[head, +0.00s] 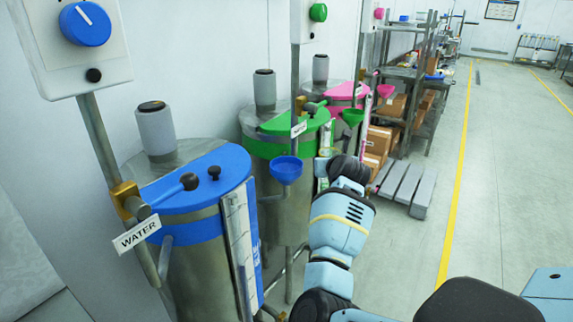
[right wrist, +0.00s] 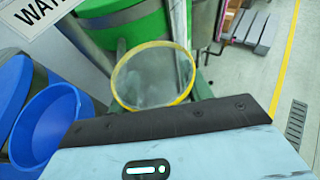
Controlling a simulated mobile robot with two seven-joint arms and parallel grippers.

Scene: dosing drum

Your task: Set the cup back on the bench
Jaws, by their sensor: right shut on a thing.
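A clear cup with a yellow rim (right wrist: 153,76) shows in the right wrist view, just beyond the dark edge of my right gripper's housing. My right gripper is just right of the blue funnel (head: 286,170), which also shows at the left of the wrist view (right wrist: 45,122). Whether the cup holds any liquid is unclear. My left gripper is out of view.
The blue-topped WATER drum (head: 199,215) stands at the near left, with a green-topped drum (head: 265,150) and a pink-topped one behind. A pallet (head: 405,185) lies beside shelving with cardboard boxes (head: 380,138). The floor to the right (head: 510,190) is clear.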

